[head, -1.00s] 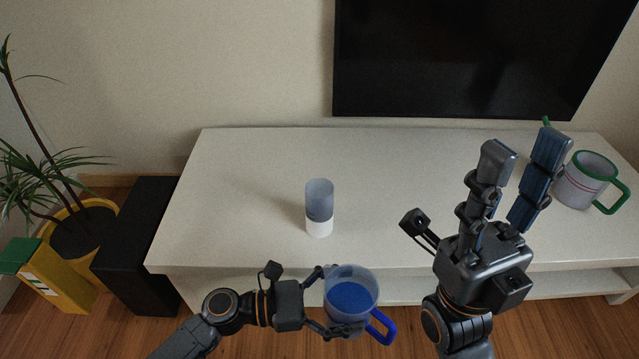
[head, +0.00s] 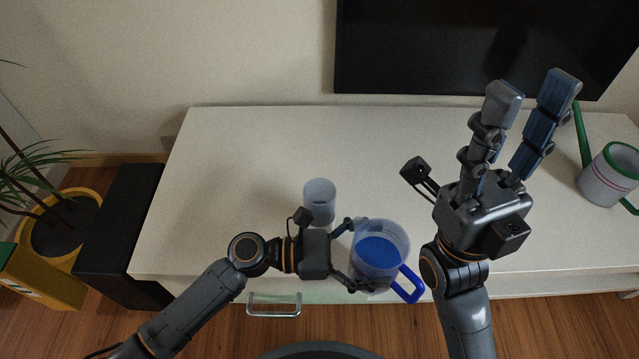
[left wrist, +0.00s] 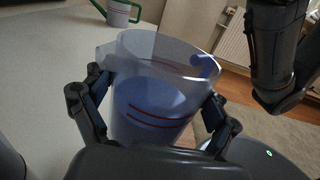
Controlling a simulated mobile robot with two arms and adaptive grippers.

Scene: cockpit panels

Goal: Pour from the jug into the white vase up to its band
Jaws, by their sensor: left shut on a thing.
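My left gripper (head: 350,254) is shut on the jug (head: 378,252), a clear cup with blue liquid inside and a blue handle at its lower right. The jug is upright and held in front of the table's front edge. In the left wrist view the jug (left wrist: 150,95) shows red lines on its side between the two fingers (left wrist: 152,108). My right gripper (head: 524,130) is open and empty, fingers pointing up.
The white table (head: 240,150) is mostly clear. A white watering can with green spout and handle (head: 608,178) stands at its right. A dark screen (head: 480,50) hangs behind. A black box (head: 120,235) and potted plant (head: 70,225) stand left on the floor.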

